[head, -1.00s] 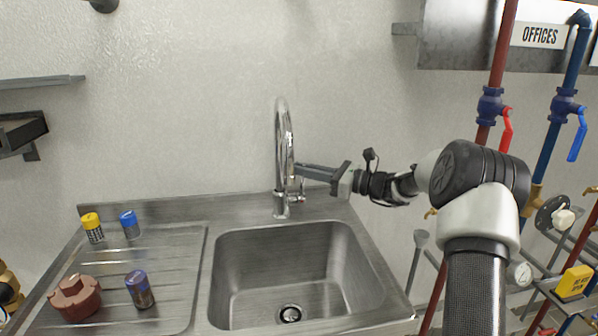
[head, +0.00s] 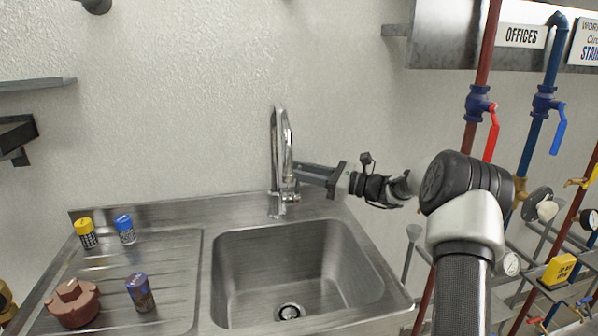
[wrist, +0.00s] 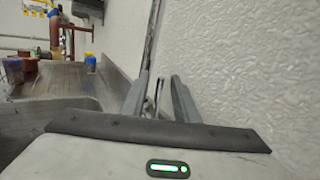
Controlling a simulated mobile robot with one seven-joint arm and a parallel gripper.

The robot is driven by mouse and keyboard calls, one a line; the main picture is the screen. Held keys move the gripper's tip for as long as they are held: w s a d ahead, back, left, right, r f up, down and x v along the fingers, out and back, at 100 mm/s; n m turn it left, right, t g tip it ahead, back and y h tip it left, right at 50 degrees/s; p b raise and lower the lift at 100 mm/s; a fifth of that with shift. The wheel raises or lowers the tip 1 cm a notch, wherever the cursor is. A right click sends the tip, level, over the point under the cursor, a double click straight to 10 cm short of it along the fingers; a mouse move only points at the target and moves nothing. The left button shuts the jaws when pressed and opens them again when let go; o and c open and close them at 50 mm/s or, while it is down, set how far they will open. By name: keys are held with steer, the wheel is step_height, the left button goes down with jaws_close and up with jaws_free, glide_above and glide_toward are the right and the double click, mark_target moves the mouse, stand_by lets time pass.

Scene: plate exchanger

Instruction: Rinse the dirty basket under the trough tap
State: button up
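The dirty basket (head: 140,294) is most likely the small blue-topped cylinder with brown smears, upright on the ribbed drainboard left of the basin. The chrome tap (head: 275,150) stands behind the trough (head: 345,265), its tall spout curving up; no water shows. My gripper (head: 298,172) reaches in from the right at the tap's side, just above its lever (head: 292,195). In the wrist view the two fingers (wrist: 157,95) stand apart with a strip of the tap (wrist: 157,92) showing between them. Whether they touch it is unclear. My gripper holds no basket.
A yellow-topped cylinder (head: 86,233) and a blue-topped cylinder (head: 125,229) stand at the drainboard's back. A reddish-brown round part (head: 74,302) lies at front left. The basin is empty. Pipes with a red valve handle (head: 492,132) and a blue one (head: 558,130) rise at right.

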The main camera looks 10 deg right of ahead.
steer(key=p+v, duration=0.1)
steer(key=v, duration=0.6)
steer(key=shift+s+d+p, duration=0.15)
steer(key=shift+s+p, duration=0.05)
steer(key=shift+p, duration=0.1)
